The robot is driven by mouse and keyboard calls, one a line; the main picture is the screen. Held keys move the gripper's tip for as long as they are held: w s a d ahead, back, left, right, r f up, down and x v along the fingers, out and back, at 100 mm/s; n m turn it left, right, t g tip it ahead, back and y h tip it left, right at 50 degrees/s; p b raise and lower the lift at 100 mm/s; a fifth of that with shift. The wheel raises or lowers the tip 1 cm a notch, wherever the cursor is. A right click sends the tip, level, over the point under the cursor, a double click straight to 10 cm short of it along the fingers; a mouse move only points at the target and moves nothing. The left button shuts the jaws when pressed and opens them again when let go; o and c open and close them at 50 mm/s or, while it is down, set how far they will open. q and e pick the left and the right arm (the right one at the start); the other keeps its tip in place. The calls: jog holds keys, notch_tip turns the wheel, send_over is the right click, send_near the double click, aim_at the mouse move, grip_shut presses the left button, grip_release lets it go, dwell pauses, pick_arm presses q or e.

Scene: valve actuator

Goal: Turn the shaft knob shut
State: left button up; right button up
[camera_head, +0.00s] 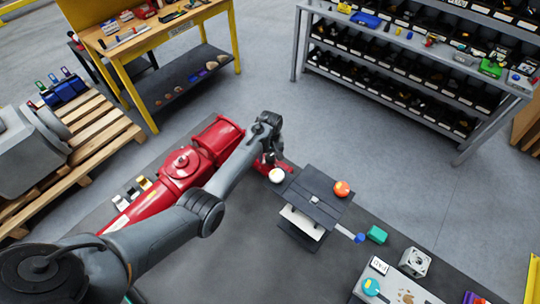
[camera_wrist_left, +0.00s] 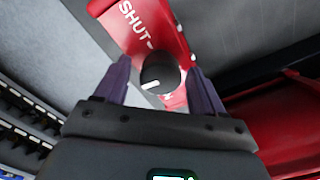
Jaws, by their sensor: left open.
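The red valve actuator (camera_head: 180,170) lies along the left side of the dark bench. In the wrist view the shaft knob (camera_wrist_left: 158,70) is dark and round, with a white bar near its lower left edge. It sits on a red plate (camera_wrist_left: 118,12) lettered SHUT, with a small tick beside the word. The bar does not line up with that tick. My left gripper (camera_wrist_left: 158,68) is open, one finger on each side of the knob; I cannot tell if they touch it. In the head view my left gripper (camera_head: 270,158) is over the actuator's right end, hiding the knob.
A white round object (camera_head: 276,175) sits just below the gripper. A dark stand (camera_head: 312,203) with an orange ball (camera_head: 342,188) is to the right. A green block (camera_head: 377,234) lies farther right. The bench's lower middle is clear.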

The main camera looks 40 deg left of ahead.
pick_arm(q)
jog(key=c, duration=1)
